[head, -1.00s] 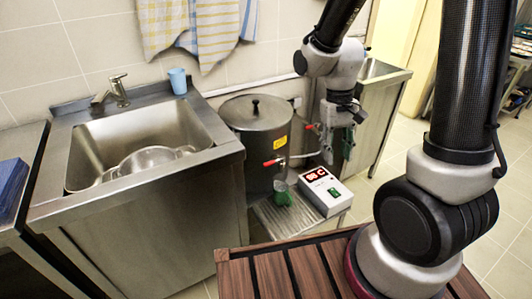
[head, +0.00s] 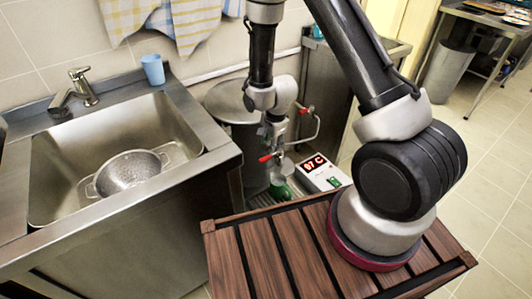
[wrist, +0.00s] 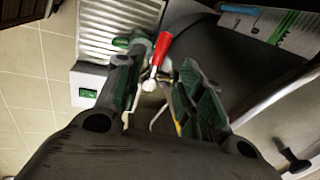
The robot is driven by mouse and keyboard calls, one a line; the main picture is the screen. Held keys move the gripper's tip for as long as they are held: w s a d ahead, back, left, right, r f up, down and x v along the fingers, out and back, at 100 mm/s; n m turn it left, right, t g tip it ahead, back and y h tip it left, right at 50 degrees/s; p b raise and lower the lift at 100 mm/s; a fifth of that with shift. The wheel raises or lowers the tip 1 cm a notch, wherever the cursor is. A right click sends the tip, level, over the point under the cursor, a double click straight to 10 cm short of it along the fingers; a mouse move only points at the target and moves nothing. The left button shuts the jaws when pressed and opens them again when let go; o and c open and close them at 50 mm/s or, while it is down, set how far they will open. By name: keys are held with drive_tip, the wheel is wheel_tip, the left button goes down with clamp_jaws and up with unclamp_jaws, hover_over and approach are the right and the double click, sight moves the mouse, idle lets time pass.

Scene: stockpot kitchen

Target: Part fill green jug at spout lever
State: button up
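The green jug (head: 281,191) stands low under the pot's spout, partly hidden by my arm; its green part also shows in the wrist view (wrist: 131,41), beyond my left finger. The red spout lever (head: 265,158) is on the front of the steel pot (head: 222,101). In the wrist view the red lever (wrist: 161,49) shows between my fingertips in the picture. My gripper (wrist: 160,68) is open, its green-padded fingers apart on either side of the lever. I cannot tell whether either finger touches it. In the head view my gripper (head: 274,140) hangs just above the lever.
A ribbed metal tray (wrist: 110,22) lies under the jug. A second red-handled tap (head: 303,108) is to the right. A sink (head: 62,150) with a colander (head: 127,170) is left.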

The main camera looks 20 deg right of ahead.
sight(267, 157)
drive_tip(key=shift+m, duration=0.3)
drive_tip(key=f, duration=0.2)
drive_tip(key=w+f, duration=0.1)
drive_tip(key=f, duration=0.4)
drive_tip(key=shift+w+a+f, duration=0.2)
drive_tip(key=shift+w+f, duration=0.05)
drive_tip(key=shift+f, duration=0.05)
clamp_jaws()
